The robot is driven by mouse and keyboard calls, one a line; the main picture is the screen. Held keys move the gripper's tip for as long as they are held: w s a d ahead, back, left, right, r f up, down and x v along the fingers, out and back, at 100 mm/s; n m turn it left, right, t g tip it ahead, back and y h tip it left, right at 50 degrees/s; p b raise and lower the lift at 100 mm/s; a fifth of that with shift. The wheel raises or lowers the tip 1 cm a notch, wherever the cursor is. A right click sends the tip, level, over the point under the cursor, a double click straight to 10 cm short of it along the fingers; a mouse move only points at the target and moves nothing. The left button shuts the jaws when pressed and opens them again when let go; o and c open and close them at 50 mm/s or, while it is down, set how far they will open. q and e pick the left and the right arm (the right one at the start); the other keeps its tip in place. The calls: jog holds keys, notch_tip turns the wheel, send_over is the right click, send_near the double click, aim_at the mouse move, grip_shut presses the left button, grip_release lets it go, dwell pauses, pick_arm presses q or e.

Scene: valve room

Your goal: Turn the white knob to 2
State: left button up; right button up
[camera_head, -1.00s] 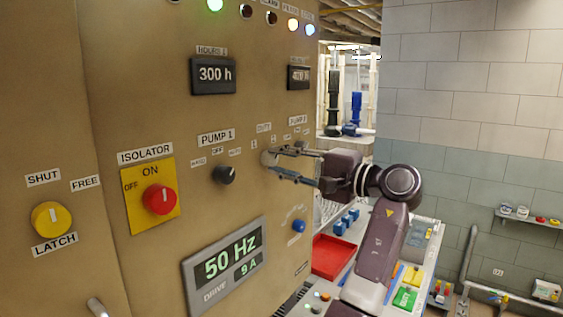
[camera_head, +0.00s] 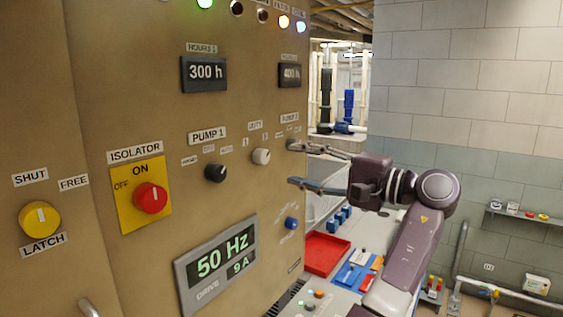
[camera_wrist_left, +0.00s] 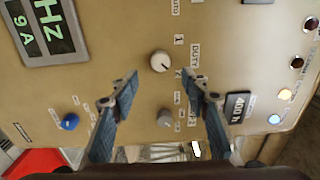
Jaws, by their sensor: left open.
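The white knob (camera_head: 261,156) sits on the tan panel under the DUTY label, right of the black PUMP 1 knob. In the left wrist view the white knob (camera_wrist_left: 160,61) shows clear, with a dark mark pointing down and right towards a small label near a fingertip. I cannot read that label surely. My left gripper (camera_head: 292,164) is open and empty, right of the white knob and apart from it. In the wrist view the blue-grey fingertips of the left gripper (camera_wrist_left: 160,75) are spread to either side, just below the knob. My right gripper is not in view.
The black PUMP 1 knob (camera_head: 215,173), red isolator knob (camera_head: 150,198) and yellow latch knob (camera_head: 39,219) are to the left. A grey knob (camera_wrist_left: 165,118) lies between the fingers in the wrist view.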

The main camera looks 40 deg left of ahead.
pick_arm(q)
jog(key=shift+w+d, duration=0.15)
jog(key=shift+d, duration=1.05)
jog(key=shift+w+d, duration=0.1)
jog(key=shift+d, duration=1.05)
jog(key=shift+f, duration=0.1)
